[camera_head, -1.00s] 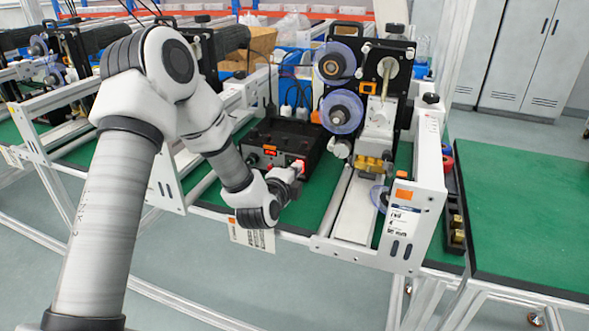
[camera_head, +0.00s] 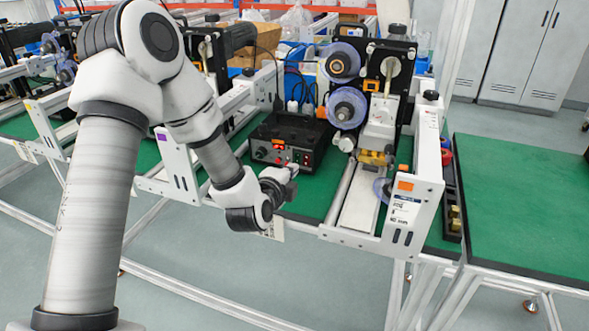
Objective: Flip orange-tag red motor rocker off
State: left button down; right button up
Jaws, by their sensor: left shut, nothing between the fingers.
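The black control box (camera_head: 313,133) sits on the green bench, with an orange tag (camera_head: 278,142) on its front panel. A small red rocker (camera_head: 306,159) shows at the right of that panel; it is too small to tell which way it is tipped. My left gripper (camera_head: 291,171) is shut and empty in front of the panel, just below and left of the rocker, and appears apart from it. Part of the lower panel is hidden behind it. My right gripper is not in view.
The coder machine (camera_head: 364,97) with clear reels stands right of the box. Its white side plate (camera_head: 413,200) bears another orange tag. A green table (camera_head: 520,215) at the right is clear. A white bench rail runs along the front.

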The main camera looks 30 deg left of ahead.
pick_arm(q)
jog(key=s, duration=0.1)
jog(key=s+r, duration=0.2)
jog(key=shift+s+d+r, duration=0.1)
jog(key=shift+s+d, duration=0.3)
jog(key=shift+s, duration=0.1)
jog(key=s+d+f+g+h+p, duration=0.1)
jog(key=s+d+f+g, duration=0.2)
jog(key=s+f, duration=0.35)
jog(key=s+d+f+g+h+p, duration=0.1)
jog(key=s+d+f+g+p, duration=0.15)
jog(key=f, duration=0.75)
jog(key=s+d+f+g+h, duration=0.1)
jog(key=s+d+f+g, duration=0.1)
jog(key=s+f, duration=0.45)
jog(key=s+d+f+n+g, duration=0.1)
jog(key=s+f+n+g, duration=0.2)
jog(key=s+n, duration=0.4)
jog(key=s+d+f+n+g+p, duration=0.1)
jog(key=s+d+f+n+g, duration=0.1)
jog(key=s+f+n+g, duration=0.2)
jog(key=s+n, duration=0.3)
jog(key=n, duration=0.1)
jog(key=shift+s+d+f+n+h, duration=0.3)
jog(key=shift+s+f+n, duration=0.05)
jog(key=shift+n, duration=0.05)
